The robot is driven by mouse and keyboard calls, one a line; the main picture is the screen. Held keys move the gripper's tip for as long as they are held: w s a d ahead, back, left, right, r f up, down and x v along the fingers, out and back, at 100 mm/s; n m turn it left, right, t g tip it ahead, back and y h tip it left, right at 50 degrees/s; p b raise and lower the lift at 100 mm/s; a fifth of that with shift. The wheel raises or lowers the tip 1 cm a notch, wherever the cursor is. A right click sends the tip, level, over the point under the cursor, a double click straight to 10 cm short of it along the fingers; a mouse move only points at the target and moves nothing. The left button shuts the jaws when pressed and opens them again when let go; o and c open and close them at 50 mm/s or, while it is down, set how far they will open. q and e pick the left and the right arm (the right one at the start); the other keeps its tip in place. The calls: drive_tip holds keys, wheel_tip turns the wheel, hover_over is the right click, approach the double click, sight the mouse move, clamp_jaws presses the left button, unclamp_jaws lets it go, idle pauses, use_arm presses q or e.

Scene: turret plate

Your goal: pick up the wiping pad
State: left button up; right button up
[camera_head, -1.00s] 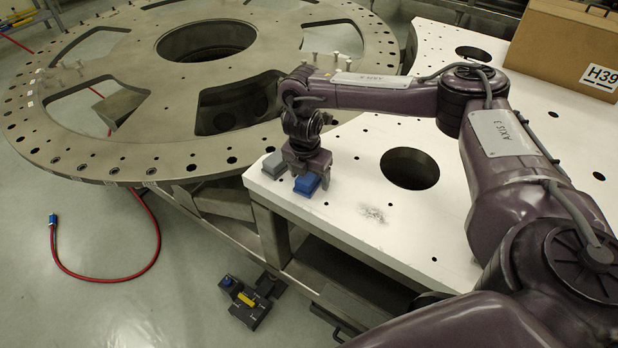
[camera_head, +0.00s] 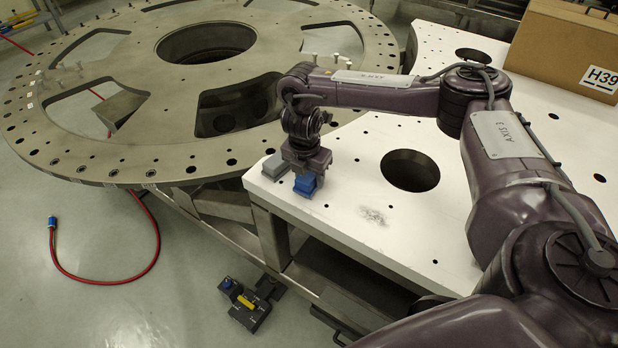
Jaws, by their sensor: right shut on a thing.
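The wiping pad seems to be the small blue block (camera_head: 305,185) near the left corner of the white table plate. My right gripper (camera_head: 305,177) points down over it and is shut on it. The jaws hide part of the blue block, and I cannot tell whether its underside still touches the plate. A grey block (camera_head: 274,166) lies just left of the gripper on the plate. My left gripper is not in view.
The white plate (camera_head: 345,240) has a large round hole (camera_head: 409,170) and a grey smudge (camera_head: 373,215). A big metal ring plate (camera_head: 110,165) stands at the left. A cardboard box (camera_head: 560,45) is at the back right. A red hose (camera_head: 150,265) lies on the floor.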

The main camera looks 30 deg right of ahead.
sight(309, 173)
wheel_tip(309, 173, up, 19)
drive_tip(key=p, duration=0.3)
